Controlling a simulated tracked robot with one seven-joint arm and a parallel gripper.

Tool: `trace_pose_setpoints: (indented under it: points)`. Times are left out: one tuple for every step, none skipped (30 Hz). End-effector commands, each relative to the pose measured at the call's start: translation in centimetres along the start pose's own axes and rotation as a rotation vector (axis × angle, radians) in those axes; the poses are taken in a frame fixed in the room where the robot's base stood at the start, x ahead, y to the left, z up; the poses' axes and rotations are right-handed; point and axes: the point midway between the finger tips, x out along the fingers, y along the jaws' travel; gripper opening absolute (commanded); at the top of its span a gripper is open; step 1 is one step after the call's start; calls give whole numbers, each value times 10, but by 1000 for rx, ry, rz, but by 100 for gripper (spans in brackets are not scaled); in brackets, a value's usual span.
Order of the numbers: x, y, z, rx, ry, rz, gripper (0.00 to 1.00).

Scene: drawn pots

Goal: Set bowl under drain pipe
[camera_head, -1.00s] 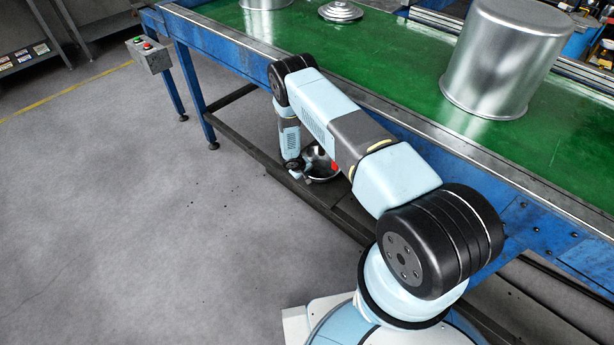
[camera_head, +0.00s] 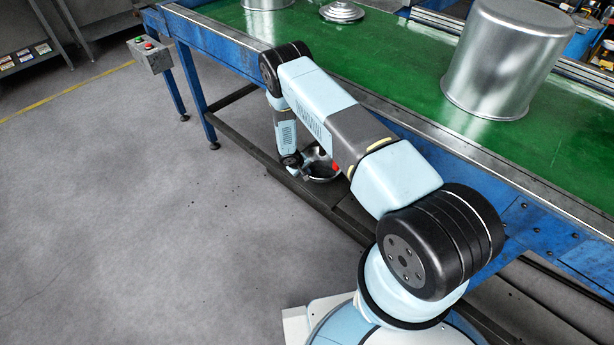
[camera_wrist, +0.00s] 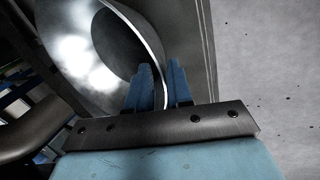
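A shiny metal bowl (camera_head: 322,174) sits low beneath the conveyor table, on or just above its dark lower rail; contact is unclear. My arm partly hides it. In the wrist view the bowl (camera_wrist: 75,50) fills the upper left, tilted in the picture. My gripper (camera_wrist: 162,82) straddles the bowl's rim, one blue finger inside and one outside. A narrow gap shows beside the inner finger. In the head view my gripper (camera_head: 296,168) is at the bowl's left edge. A dark rounded tube (camera_wrist: 30,130) shows at lower left; I cannot tell whether it is the drain pipe.
The conveyor's green belt (camera_head: 390,55) runs above the bowl and carries a large metal pot (camera_head: 505,60) and a lid (camera_head: 341,12). A blue leg (camera_head: 196,100) and a control box (camera_head: 149,54) stand at left. The grey floor (camera_head: 130,220) in front is clear.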

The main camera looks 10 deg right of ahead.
Motion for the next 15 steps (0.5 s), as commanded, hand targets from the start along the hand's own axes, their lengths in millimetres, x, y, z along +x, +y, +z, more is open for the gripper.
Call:
trace_pose_setpoints:
  points:
    - [-12, 0, -1, -2, 2, 0, 20]
    - [-17, 0, -2, -1, 3, 0, 20]
    - [-24, 0, -1, 0, 1, 0, 20]
    - [-30, 0, -1, 0, 2, 0, 20]
    - [-36, 0, -1, 0, 2, 0, 20]
    - [-42, 0, -1, -1, 2, 0, 20]
    - [-47, 0, -1, 0, 2, 0, 20]
    - [-52, 0, -1, 1, 2, 0, 20]
    - [-57, 0, 0, 1, 1, 0, 20]
    - [-61, 0, 0, 1, 1, 0, 20]
    - [-65, 1, -1, 2, 1, 0, 20]
    - [-69, 0, -1, 1, 1, 0, 20]
    - [-72, 0, 0, 1, 1, 0, 20]
    - [-74, 0, 0, 1, 0, 0, 20]
    - [-77, 0, 0, 1, 0, 0, 20]
